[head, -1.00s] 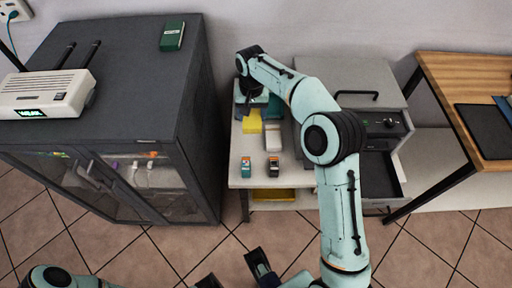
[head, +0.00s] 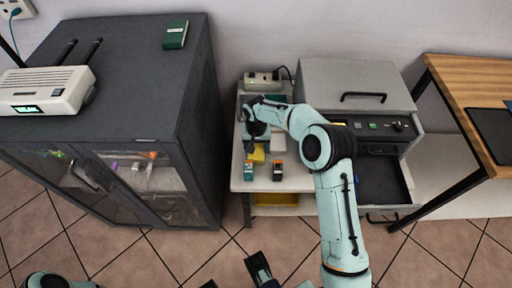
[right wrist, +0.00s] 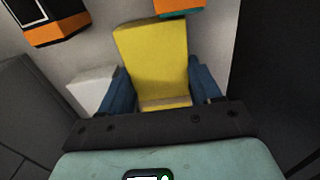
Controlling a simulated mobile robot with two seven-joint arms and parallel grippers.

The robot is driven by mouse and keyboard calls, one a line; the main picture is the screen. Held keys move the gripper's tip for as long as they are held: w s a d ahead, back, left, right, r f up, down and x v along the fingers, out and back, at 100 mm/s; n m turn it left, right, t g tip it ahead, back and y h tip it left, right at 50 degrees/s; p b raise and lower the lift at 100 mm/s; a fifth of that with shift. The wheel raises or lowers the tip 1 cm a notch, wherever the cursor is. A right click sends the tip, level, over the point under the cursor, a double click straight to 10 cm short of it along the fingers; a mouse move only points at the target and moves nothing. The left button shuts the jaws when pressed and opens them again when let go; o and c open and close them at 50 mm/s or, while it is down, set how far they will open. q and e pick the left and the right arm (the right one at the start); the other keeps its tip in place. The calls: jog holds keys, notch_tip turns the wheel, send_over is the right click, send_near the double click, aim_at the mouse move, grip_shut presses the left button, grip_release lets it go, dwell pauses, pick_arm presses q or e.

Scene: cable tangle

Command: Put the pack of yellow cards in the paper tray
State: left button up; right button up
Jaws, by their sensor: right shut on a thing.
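The pack of yellow cards (right wrist: 155,58) stands between the two blue fingers of my right gripper (right wrist: 160,90) in the right wrist view, and the gripper is shut on it. In the head view my right gripper (head: 257,138) is over the small white table, with part of the yellow pack (head: 259,154) showing below it. I cannot tell how far the pack is off the tabletop. A dark open tray (head: 382,182) sticks out from the front of the grey machine. My left gripper (head: 236,277) is open and empty at the bottom edge.
A teal-and-orange box (head: 248,170) and a black-and-orange box (head: 277,170) stand near the table's front edge. A white box (head: 277,143) is right of the gripper. A power strip (head: 262,80) lies at the back. The grey machine (head: 350,85) stands on the right.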

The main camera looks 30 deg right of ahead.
jog(key=shift+f, duration=0.25)
jog(key=shift+f, duration=0.1)
jog(key=o, duration=0.9)
jog(key=shift+c, duration=0.2)
